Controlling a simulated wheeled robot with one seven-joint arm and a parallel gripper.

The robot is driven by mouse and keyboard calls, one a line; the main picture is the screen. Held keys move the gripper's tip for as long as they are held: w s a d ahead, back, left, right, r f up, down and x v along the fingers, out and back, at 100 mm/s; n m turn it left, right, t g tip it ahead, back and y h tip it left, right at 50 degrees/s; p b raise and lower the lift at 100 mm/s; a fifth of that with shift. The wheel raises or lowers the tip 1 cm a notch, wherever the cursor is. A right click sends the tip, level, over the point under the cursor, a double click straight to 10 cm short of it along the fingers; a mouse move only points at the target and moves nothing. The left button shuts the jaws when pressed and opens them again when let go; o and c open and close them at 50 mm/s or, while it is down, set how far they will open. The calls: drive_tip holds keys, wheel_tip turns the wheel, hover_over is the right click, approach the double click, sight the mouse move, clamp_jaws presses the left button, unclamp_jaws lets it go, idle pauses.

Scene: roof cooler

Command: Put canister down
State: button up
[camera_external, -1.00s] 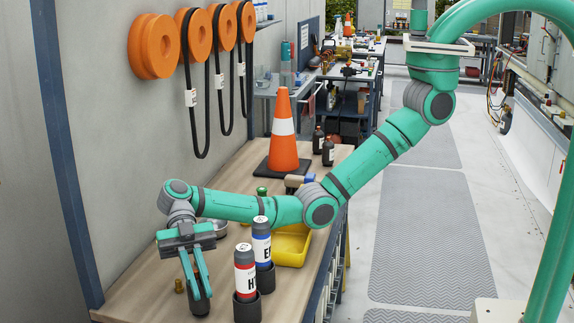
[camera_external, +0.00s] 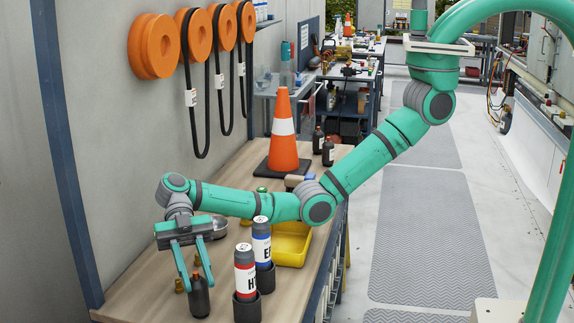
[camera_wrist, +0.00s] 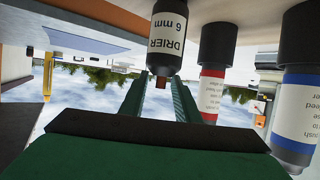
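The dark canister (camera_external: 199,297) stands upright on the wooden bench near its front end. In the wrist view, which is upside down, the canister (camera_wrist: 168,38) shows a white label reading "DRIER 6 mm" and a copper-coloured tip. My gripper (camera_external: 197,284) is above it, pointing down, with its two green fingers spread. In the wrist view the fingers of my gripper (camera_wrist: 160,98) stand apart on either side of the copper tip, with gaps showing. The canister's base on the bench is partly outside the wrist view.
A red-labelled can (camera_external: 245,270) and a blue-labelled can (camera_external: 262,242) stand in black holders just right of the canister. Small brass fittings (camera_external: 179,286) lie to its left. A yellow tray (camera_external: 291,246), a metal bowl (camera_external: 219,226) and a traffic cone (camera_external: 283,135) are farther back.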

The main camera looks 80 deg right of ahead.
wheel_tip(320, 180, up, 7)
drive_tip(key=shift+w+d+r, duration=0.1)
idle(0.7)
